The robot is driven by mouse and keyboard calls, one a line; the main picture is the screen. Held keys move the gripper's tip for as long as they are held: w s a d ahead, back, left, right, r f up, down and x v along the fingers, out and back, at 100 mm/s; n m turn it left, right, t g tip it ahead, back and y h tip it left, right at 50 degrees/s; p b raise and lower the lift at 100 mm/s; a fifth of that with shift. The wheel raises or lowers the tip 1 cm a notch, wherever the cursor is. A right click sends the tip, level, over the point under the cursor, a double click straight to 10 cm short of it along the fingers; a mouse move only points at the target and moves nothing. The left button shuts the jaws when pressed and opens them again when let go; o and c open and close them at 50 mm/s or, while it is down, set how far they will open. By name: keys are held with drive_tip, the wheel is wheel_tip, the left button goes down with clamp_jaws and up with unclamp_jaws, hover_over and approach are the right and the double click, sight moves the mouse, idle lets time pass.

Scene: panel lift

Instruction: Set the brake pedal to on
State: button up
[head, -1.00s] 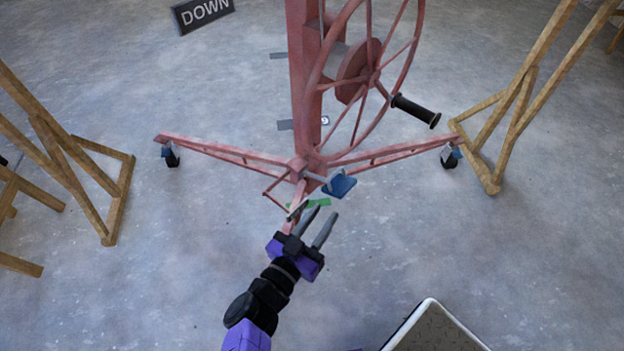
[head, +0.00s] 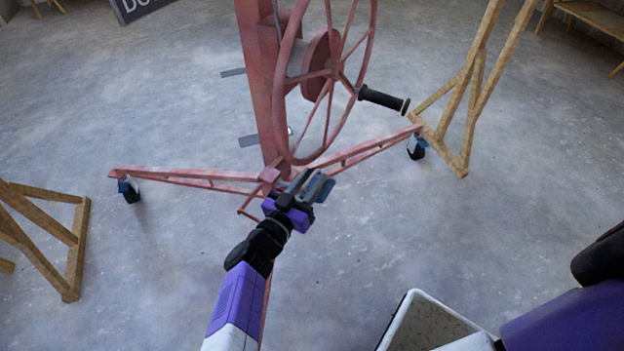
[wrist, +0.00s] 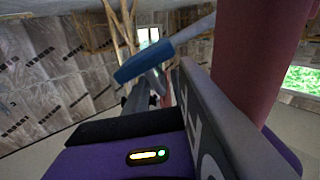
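The blue brake pedal (wrist: 145,62) shows in the wrist view as a flat pad on a lighter blue bar, ahead of and above my gripper in that picture. In the head view my gripper (head: 311,185) is at the foot of the red lift (head: 262,90), in front of the pedal and covering most of it. I cannot tell whether the fingers touch the pedal. The fingers are partly hidden in the wrist view, and their gap is unclear.
A grey plate with pale letters (wrist: 225,125) stands close on the right in the wrist view, beside a red post (wrist: 255,60). The handwheel with its black handle (head: 383,98) is above. Wooden stands (head: 60,240) are at both sides.

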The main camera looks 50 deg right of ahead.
drive_tip(key=shift+d, duration=0.25)
clamp_jaws()
drive_tip(key=shift+s+d+r, duration=0.1)
drive_tip(key=shift+s+r, duration=0.05)
idle(1.2)
